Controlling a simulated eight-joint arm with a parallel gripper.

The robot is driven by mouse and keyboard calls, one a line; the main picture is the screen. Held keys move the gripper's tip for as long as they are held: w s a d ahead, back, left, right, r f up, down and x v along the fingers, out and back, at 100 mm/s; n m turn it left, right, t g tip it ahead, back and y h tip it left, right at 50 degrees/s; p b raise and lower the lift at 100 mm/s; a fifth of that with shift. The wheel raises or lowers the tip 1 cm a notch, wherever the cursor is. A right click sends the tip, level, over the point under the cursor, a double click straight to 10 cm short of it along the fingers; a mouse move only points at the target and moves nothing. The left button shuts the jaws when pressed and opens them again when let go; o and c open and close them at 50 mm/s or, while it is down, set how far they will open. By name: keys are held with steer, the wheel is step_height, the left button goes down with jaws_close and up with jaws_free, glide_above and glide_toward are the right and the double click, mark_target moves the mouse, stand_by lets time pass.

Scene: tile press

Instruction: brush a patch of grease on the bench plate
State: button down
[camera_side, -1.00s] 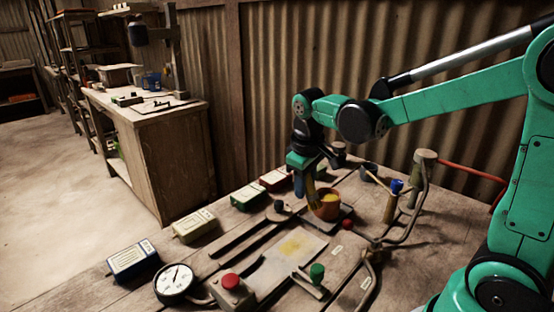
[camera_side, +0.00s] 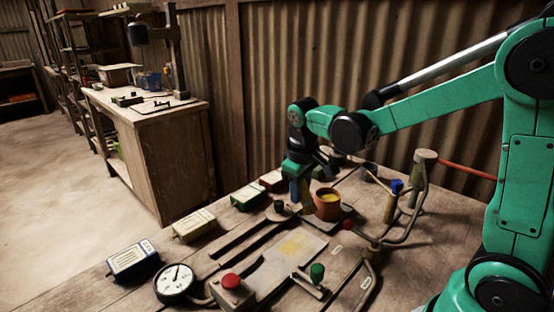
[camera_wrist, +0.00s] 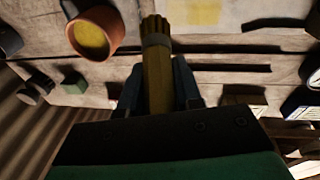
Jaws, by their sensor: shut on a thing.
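My gripper (camera_side: 300,184) is shut on a brush and points down just left of the orange pot. In the wrist view the brush (camera_wrist: 156,60) has a yellow-brown handle between my fingers, with its bristle end away from me. In the side view the brush is small and dark, so its tip is hard to make out. The orange pot (camera_side: 327,208) holds something yellow; it also shows in the wrist view (camera_wrist: 112,20). The pale bench plate (camera_side: 268,274) lies nearer the side camera, with a yellow grease patch (camera_side: 292,247) on it. The patch also shows in the wrist view (camera_wrist: 195,12).
A dark knob (camera_side: 279,207) stands close left of the brush. A slotted strip (camera_side: 240,240) lies left of the plate.

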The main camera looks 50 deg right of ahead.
step_height(320, 180, down, 6)
steer(key=shift+r, duration=0.15)
steer(key=shift+a+f, duration=0.15)
steer(key=shift+f, duration=0.15)
steer(key=a, duration=0.3)
steer(key=shift+a+f, duration=0.1)
steer(key=shift+f, duration=0.05)
steer(key=shift+a, duration=1.85)
steer(key=shift+d, duration=3.5)
steer(key=shift+s+d, duration=0.2)
steer(key=shift+s, duration=0.35)
steer(key=shift+a, duration=3.5)
steer(key=shift+d, duration=3.45)
steer(key=shift+r, duration=4.15)
